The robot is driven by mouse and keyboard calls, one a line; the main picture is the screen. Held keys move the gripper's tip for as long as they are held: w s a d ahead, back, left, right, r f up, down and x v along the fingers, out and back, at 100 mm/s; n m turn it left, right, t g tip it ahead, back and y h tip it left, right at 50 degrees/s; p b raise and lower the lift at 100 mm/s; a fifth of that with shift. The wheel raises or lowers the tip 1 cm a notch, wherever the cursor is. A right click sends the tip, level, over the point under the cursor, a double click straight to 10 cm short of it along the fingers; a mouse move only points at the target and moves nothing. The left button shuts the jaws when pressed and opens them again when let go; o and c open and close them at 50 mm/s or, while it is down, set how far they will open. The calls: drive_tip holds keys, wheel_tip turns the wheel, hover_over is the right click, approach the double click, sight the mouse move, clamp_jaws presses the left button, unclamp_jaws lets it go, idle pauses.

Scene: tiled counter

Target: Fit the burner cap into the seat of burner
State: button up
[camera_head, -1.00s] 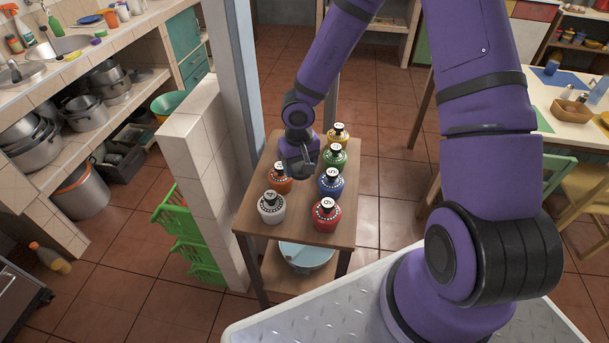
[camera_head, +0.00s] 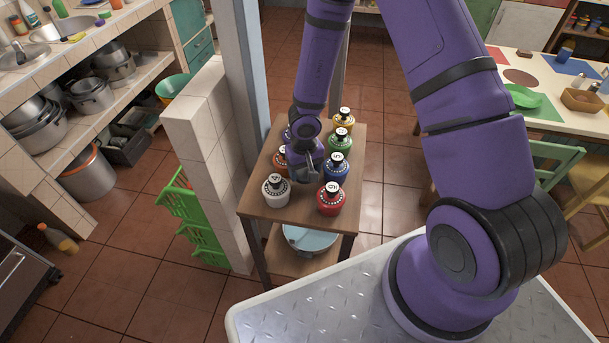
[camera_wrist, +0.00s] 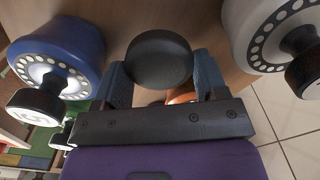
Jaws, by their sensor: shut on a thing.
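In the head view, the disc is too small to make out clearly. I cannot make out a burner or its seat in either view.

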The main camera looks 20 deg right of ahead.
drive_tip(key=shift+f, duration=1.3)
drive_tip(key=shift+f, duration=0.15)
drive_tip(key=o, duration=0.7)
drive_tip(key=shift+o, duration=0.2)
